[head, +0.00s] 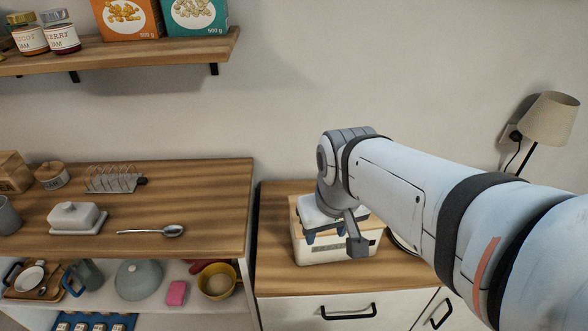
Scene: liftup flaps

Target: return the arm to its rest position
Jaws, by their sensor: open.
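My arm reaches in from the right edge of the head view, and its end hangs over the lower counter. My gripper (334,240) points down, open, in front of a cream box with a wooden top (308,252). The gripper and wrist hide much of the box. I cannot tell whether the fingers touch it. No object shows between the fingers.
The lower wooden counter (285,280) has drawers with black handles below. A dark-rimmed round item (402,244) is partly behind my arm. The higher counter at left holds a butter dish (77,218), spoon (152,231) and toast rack (112,179). A lamp (550,118) stands at right.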

